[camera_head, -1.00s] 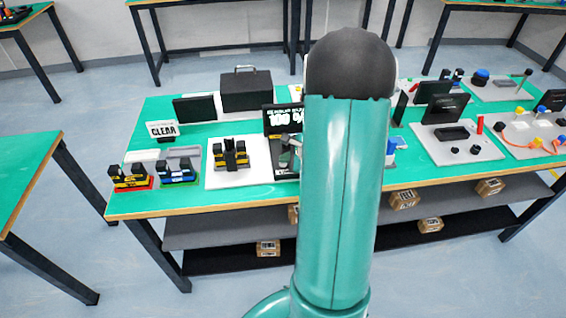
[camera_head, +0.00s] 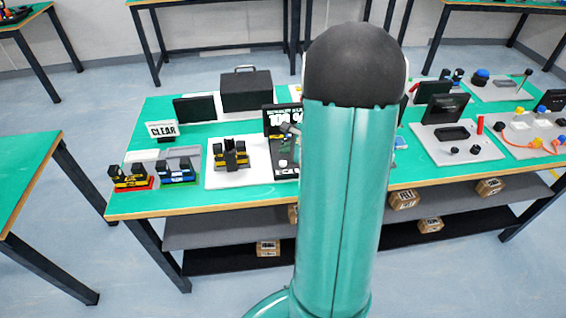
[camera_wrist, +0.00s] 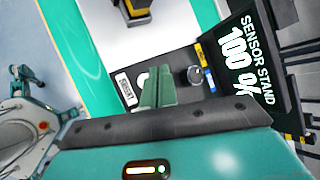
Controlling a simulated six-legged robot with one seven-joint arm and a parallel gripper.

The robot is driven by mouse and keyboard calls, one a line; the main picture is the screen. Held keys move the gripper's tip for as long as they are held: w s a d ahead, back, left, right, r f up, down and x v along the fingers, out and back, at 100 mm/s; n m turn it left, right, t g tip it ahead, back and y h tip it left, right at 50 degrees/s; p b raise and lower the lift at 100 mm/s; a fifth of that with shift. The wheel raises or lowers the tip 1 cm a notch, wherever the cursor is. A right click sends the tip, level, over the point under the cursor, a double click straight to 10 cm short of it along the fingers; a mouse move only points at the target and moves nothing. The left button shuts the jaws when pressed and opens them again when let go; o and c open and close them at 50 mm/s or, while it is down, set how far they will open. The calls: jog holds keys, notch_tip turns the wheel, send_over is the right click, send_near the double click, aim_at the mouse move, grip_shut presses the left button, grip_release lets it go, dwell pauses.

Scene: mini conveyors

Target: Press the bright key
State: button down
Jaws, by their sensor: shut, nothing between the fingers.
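The sensor stand's black screen (camera_wrist: 240,62) reads "SENSOR STAND 100 %" in the wrist view; its lit text also shows in the head view (camera_head: 277,121). In front of it is a dark panel (camera_wrist: 172,60). A bright white round key (camera_wrist: 142,80) lies on the panel, partly hidden by my fingers; a small white spot at the same panel shows in the head view (camera_head: 283,163). A grey round knob (camera_wrist: 194,75) sits to its right. My gripper (camera_wrist: 159,72) is shut and empty, its green fingertips over the panel beside the white key. I cannot tell whether they touch it.
A small label plate (camera_wrist: 125,89) lies left of the key. A white board (camera_head: 222,178) with a black-and-yellow device (camera_head: 231,156) stands left of the stand. My arm hides part of the green table.

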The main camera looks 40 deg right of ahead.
jog(key=shift+r, duration=1.2)
jog(key=s+a+r+n+g+y, duration=0.1)
jog(key=a+r+n+g, duration=0.1)
jog(key=a+r+n, duration=0.7)
jog(key=s+a+r+n+g+y, duration=0.1)
jog(key=s+a+r+n+y, duration=0.2)
jog(key=a, duration=1.1)
jog(key=s+a+r+n+h, duration=0.5)
jog(key=s+a+n, duration=0.3)
jog(key=s+n, duration=0.3)
jog(key=n, duration=0.2)
jog(key=shift+s+a+n+g, duration=0.2)
jog(key=shift+s+n+g, duration=0.1)
jog(key=shift+d+r, duration=0.1)
jog(key=shift+d, duration=0.15)
